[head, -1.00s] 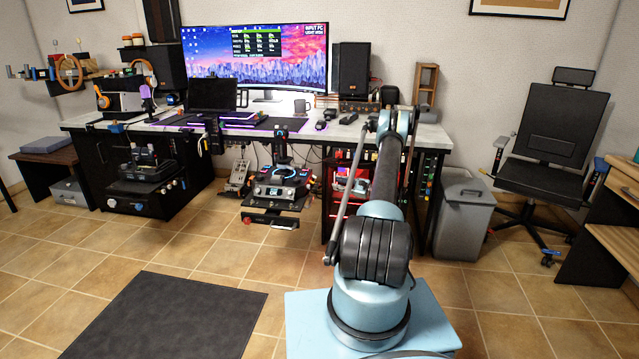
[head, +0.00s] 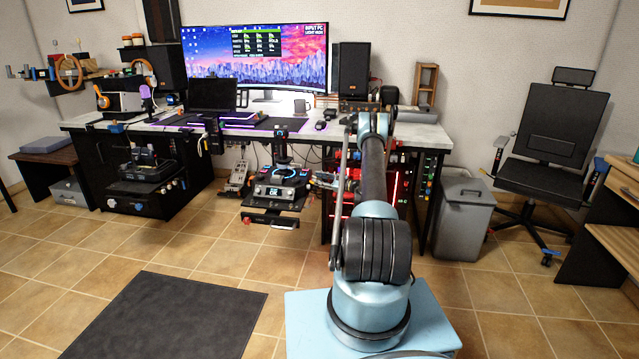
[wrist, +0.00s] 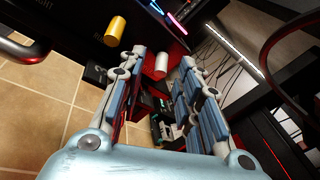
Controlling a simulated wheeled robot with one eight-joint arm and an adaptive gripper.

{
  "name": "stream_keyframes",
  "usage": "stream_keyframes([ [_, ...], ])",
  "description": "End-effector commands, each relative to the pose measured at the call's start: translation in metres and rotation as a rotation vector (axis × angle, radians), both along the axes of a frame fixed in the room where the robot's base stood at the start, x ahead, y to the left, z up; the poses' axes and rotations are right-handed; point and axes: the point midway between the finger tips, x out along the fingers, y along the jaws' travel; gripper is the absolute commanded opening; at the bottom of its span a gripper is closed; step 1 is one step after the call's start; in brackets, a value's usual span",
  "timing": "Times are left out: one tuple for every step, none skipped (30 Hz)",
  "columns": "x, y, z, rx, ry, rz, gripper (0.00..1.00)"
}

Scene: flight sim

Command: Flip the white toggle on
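I cannot tell how far the toggle is from the fingertips in depth, and no touch is visible. In the head view my arm reaches towards the desk's underside, and the white toggle cannot be made out there.
A yellow cylindrical knob (wrist: 117,30) stands left of the white toggle. Cables (wrist: 225,50) hang under the desk at the right. In the head view, a red-lit rack (head: 400,185) and a grey bin (head: 462,220) are near the arm.

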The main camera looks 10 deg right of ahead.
Motion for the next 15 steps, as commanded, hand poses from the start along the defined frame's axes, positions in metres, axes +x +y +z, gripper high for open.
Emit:
stream_keyframes([
  [-0.0001,-0.0001,0.0000,0.000,0.000,0.000,0.32],
  [-0.0001,0.0000,-0.0001,0.000,0.000,0.000,0.32],
  [-0.0001,0.0000,-0.0001,0.000,0.000,0.000,0.32],
  [-0.0001,0.0000,-0.0001,0.000,0.000,0.000,0.25],
  [-0.0002,0.0000,-0.0001,0.000,0.000,0.000,0.18],
  [-0.0002,-0.0001,-0.0001,0.000,0.000,0.000,0.09],
  [-0.0003,-0.0001,-0.0001,0.000,0.000,0.000,0.02],
  [-0.0003,-0.0001,-0.0001,0.000,0.000,0.000,0.00],
  [-0.0003,-0.0001,-0.0001,0.000,0.000,0.000,0.00],
  [-0.0003,-0.0001,-0.0001,0.000,0.000,0.000,0.00],
  [-0.0003,-0.0001,-0.0001,0.000,0.000,0.000,0.00],
  [-0.0003,-0.0001,-0.0001,0.000,0.000,0.000,0.00],
  [-0.0003,-0.0001,-0.0001,0.000,0.000,0.001,0.00],
  [-0.0004,-0.0001,0.0000,-0.001,0.001,0.000,0.00],
  [-0.0003,-0.0001,0.0001,-0.004,0.001,0.000,0.00],
])
